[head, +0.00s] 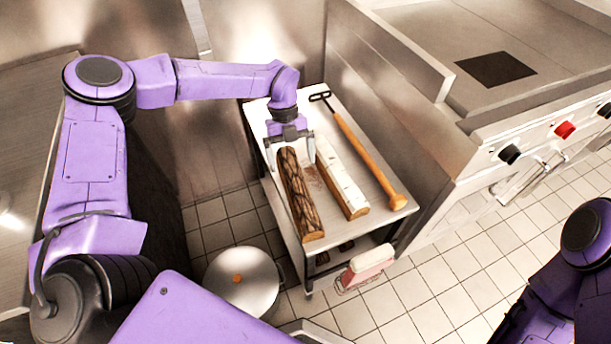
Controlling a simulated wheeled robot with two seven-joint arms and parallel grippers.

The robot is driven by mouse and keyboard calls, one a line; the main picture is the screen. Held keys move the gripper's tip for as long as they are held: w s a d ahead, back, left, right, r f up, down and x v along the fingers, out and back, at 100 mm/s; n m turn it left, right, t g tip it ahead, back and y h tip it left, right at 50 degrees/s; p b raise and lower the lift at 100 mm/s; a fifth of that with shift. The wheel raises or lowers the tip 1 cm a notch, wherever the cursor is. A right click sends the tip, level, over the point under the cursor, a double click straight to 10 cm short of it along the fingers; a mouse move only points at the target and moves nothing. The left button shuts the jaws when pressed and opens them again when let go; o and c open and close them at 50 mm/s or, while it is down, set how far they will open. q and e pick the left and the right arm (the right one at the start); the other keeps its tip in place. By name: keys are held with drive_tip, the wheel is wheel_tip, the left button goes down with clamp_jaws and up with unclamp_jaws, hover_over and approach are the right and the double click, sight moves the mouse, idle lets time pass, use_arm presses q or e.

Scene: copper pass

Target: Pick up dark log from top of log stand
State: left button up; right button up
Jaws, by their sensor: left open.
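The dark log (301,197) has rough brown bark and lies lengthwise on the left part of the top of the log stand (377,218), a small metal cart. My left gripper (291,164) is above the far end of the dark log, pointing down. Its two pale fingers are open, one to each side of the log; I cannot tell how far down they reach. My right arm shows at the lower right edge, but its gripper is out of view.
A pale birch log (342,182) lies close to the right of the dark log. A wooden-handled tool (366,158) lies farther right on the stand. A round metal lidded pot (242,283) stands at the front left, and a red-and-white object (367,265) is at the stand's front.

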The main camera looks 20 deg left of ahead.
sight(296, 180)
use_arm(q)
drive_tip(key=shift+w+d+f, duration=0.25)
drive_tip(key=shift+w+f, duration=0.25)
drive_tip(key=shift+f, duration=0.3)
drive_tip(key=x, duration=0.4)
drive_tip(key=s+p+x, duration=0.1)
drive_tip(key=x, duration=0.3)
drive_tip(key=shift+r, duration=0.2)
drive_tip(key=shift+s+d+f, duration=0.15)
drive_tip(key=shift+f, duration=0.25)
drive_tip(key=shift+f, duration=0.25)
drive_tip(key=c, duration=1.8)
